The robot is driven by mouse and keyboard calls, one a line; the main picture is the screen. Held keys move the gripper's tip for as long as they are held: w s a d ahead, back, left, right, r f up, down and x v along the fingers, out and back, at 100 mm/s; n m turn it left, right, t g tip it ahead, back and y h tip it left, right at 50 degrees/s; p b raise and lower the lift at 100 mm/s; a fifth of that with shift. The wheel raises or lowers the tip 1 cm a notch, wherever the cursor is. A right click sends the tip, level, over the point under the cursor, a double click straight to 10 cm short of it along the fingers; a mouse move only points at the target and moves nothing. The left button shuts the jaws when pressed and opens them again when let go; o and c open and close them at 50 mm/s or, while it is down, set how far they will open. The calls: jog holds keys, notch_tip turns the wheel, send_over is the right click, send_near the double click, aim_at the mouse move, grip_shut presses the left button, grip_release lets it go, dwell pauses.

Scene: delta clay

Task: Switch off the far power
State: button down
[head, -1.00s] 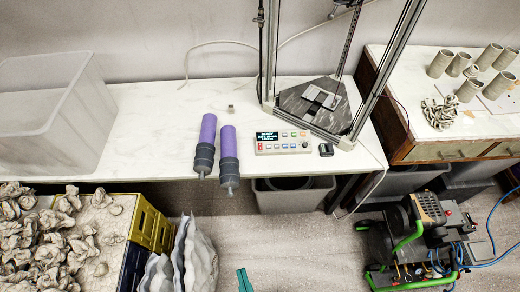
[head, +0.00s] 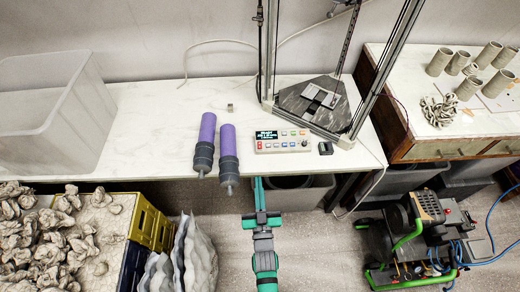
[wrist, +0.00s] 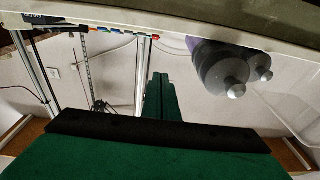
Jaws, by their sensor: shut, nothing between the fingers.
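A white control box (head: 283,141) with a small lit screen and coloured buttons lies near the front edge of the white table. A small black box (head: 326,148), perhaps a switch, sits just right of it; I cannot read which part is the far power. My green gripper (head: 259,181) is shut and empty, just in front of the table edge and below the control box, apart from it. In the wrist view my shut fingers (wrist: 161,82) point up at the centre, and the coloured button edges of the control box (wrist: 110,29) show at the top.
Two purple cylinders (head: 207,130) with grey ends overhang the table edge to the left. A metal-framed machine (head: 315,100) stands behind the control box. A grey bin (head: 310,196) is under the table (head: 140,130). A green-framed compressor (head: 415,240) stands at lower right.

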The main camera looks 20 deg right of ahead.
aim_at(260, 145)
jog(key=shift+h, duration=0.4)
jog(key=w, duration=0.1)
jog(key=w+d, duration=0.2)
jog(key=w, duration=0.1)
jog(key=shift+d+r, duration=0.25)
jog(key=shift+r, duration=0.15)
jog(key=x, duration=1)
jog(key=shift+w+r, duration=0.15)
jog(key=shift+w+d+f, duration=0.1)
jog(key=shift+w+f, duration=0.1)
jog(key=shift+f, duration=0.35)
jog(key=shift+w+f, duration=0.15)
jog(key=shift+f, duration=0.45)
jog(key=shift+w+f, duration=0.25)
jog(key=shift+f, duration=0.4)
